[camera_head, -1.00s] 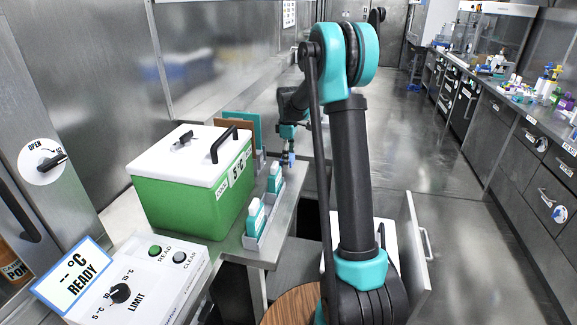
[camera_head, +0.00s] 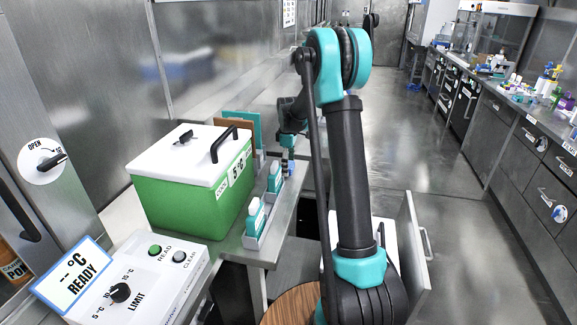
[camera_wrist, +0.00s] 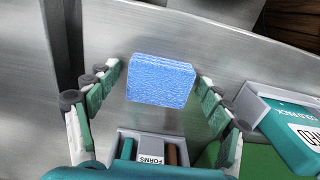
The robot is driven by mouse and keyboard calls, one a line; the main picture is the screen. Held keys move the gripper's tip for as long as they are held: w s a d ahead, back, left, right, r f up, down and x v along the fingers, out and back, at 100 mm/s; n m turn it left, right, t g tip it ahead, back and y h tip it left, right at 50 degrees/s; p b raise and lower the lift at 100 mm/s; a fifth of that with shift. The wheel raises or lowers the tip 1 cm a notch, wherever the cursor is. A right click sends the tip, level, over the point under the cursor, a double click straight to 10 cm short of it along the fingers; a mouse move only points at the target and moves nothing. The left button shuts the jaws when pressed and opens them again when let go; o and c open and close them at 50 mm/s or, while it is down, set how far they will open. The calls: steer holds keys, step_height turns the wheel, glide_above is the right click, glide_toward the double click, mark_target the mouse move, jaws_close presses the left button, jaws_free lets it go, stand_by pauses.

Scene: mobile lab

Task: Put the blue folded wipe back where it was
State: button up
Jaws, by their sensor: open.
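The blue folded wipe (camera_wrist: 161,80) is a small, speckled blue block over the steel bench in the wrist view. My gripper (camera_wrist: 160,74) is open, with one finger to the left of the wipe and one to the right. Gaps show between the wipe and both fingers. I cannot tell how far below the fingertips it lies. In the head view my gripper (camera_head: 287,152) is low over the bench (camera_head: 268,246), beyond the green box, and the wipe is too small to make out surely.
A holder labelled FORMS (camera_wrist: 150,160) is close below the wipe in the wrist view. A teal cold pack (camera_wrist: 296,128) sits in a grey rack at right. In the head view, a green cooler box (camera_head: 180,205) stands left of the rack (camera_head: 262,238), and an open drawer (camera_head: 412,245) is at right.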

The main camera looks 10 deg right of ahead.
steer(key=shift+r, duration=0.1)
step_height(320, 180, up, 12)
steer(key=f, duration=0.1)
steer(key=s+d+f+m+t, duration=0.1)
steer(key=s+f+m, duration=0.2)
steer(key=s, duration=0.9)
steer(key=s+d+f+m+t, duration=0.1)
steer(key=s+f+m, duration=0.3)
steer(key=s, duration=0.8)
steer(key=s+d+f+m+t, duration=0.1)
steer(key=s+f+m, duration=0.3)
steer(key=s, duration=0.9)
steer(key=m+t, duration=0.1)
steer(key=m, duration=0.1)
steer(key=shift+d+m, duration=0.3)
steer(key=shift+c, duration=0.4)
